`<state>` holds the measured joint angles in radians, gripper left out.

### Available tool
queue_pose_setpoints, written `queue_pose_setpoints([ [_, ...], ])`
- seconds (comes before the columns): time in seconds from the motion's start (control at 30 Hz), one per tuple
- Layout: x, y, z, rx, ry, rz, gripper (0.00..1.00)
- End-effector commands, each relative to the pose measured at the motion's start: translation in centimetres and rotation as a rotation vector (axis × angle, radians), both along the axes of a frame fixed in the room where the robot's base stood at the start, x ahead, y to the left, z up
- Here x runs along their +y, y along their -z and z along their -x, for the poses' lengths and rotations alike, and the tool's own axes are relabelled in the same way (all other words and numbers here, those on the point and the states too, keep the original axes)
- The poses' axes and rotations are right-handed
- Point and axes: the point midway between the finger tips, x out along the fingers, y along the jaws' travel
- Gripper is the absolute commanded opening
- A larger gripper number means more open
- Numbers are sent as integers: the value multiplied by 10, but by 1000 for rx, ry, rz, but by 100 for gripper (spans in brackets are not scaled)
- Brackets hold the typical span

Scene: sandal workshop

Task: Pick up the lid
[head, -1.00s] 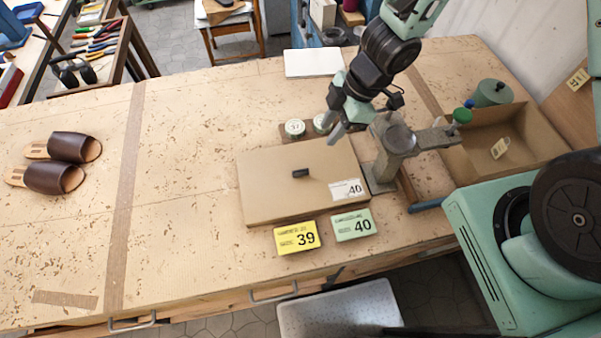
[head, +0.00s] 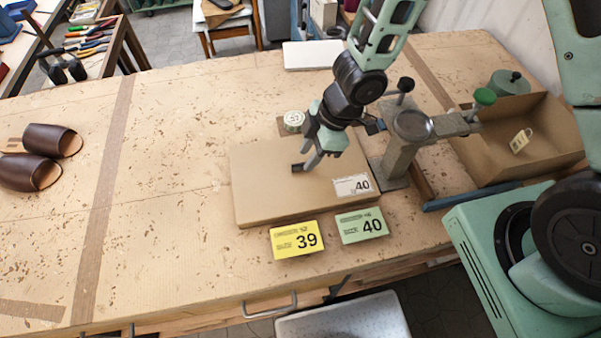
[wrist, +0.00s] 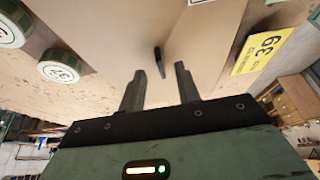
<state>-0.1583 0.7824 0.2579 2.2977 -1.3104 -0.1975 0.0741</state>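The lid (head: 262,190) is a flat brown cardboard panel on a box on the workbench, with a white label (head: 352,184) reading 40. A small black handle (head: 297,168) stands at its middle. My gripper (head: 312,163) is above the lid, right by the handle, and partly hides the lid's back right part. In the wrist view, my gripper (wrist: 162,80) has its two fingers apart with nothing between them. The handle (wrist: 159,60) shows just beyond the fingertips, between their lines, over the lid (wrist: 205,42).
A yellow 39 card (head: 297,240) and a green 40 card (head: 362,225) lie in front of the box. A metal stand (head: 405,150) and an open cardboard box (head: 545,160) are to the right. Brown sandals (head: 35,160) lie far left. The bench's left middle is clear.

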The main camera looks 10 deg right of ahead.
Motion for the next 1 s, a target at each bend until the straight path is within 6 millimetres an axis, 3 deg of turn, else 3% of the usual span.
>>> queue_pose_setpoints([
  [0.03, 4, 11, 2, 0, -3, 2, 33],
  [0.2, 10, 25, 1, 1, -1, 2, 33],
  [0.47, 11, 26, 1, -1, 1, 0, 33],
  [0.5, 11, 26, 1, -1, 1, 0, 30],
  [0.6, 11, 26, 1, -1, 1, 0, 2],
  [0.63, 11, 26, 1, -1, 1, 0, 0],
  [1.0, 10, 22, 0, -1, 1, 0, 0],
])
